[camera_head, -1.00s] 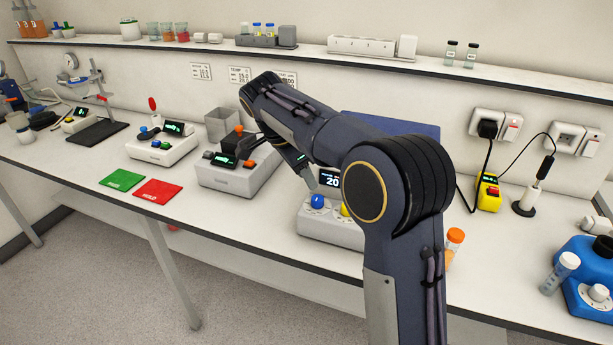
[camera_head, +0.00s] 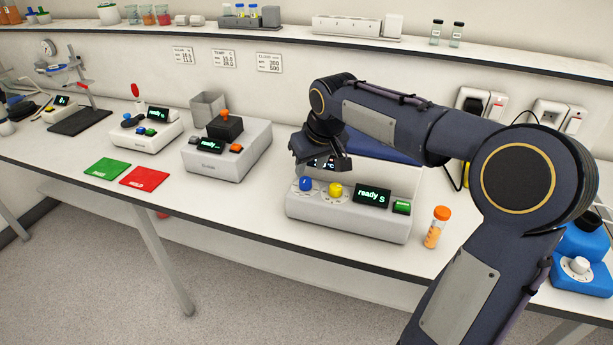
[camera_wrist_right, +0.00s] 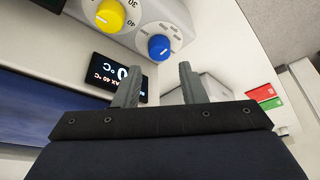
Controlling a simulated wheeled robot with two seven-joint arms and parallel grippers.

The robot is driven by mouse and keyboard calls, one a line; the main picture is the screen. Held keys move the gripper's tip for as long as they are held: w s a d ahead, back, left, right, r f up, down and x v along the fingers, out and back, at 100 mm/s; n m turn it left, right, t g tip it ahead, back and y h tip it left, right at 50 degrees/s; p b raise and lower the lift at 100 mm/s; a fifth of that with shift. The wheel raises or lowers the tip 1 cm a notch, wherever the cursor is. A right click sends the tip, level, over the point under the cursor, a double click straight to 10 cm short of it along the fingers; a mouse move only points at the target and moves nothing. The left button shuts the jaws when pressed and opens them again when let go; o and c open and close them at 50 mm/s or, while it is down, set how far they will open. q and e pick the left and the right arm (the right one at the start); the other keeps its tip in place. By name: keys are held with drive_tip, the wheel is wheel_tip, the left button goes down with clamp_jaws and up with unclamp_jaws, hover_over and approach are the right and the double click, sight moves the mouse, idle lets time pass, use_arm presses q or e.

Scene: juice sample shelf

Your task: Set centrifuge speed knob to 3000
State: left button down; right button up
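A white device (camera_head: 342,222) on the bench carries a blue knob (camera_head: 306,184) and a yellow knob (camera_head: 335,190). Its front display reads "ready S", and a green button sits beside it. I cannot read which knob sets speed. My right gripper (camera_head: 325,168) is above and behind the knobs, in front of a dark display. In the right wrist view, its two fingers (camera_wrist_right: 156,85) are open with nothing between them. The blue knob (camera_wrist_right: 159,47) lies just beyond the fingertips, apart from them; the yellow knob (camera_wrist_right: 109,16) is to its left. My left gripper is not in view.
A grey-white device (camera_head: 228,150) with a black block and orange buttons stands left. An orange-capped tube (camera_head: 437,227) stands right of the knob device. Green (camera_head: 107,168) and red (camera_head: 145,176) mats lie left. A blue device (camera_head: 582,265) stands far right.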

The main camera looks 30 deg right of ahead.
sight(305, 180)
drive_tip(key=x, duration=0.5)
drive_tip(key=shift+w+f, duration=0.1)
drive_tip(key=shift+f, duration=0.2)
drive_tip(key=c, duration=0.7)
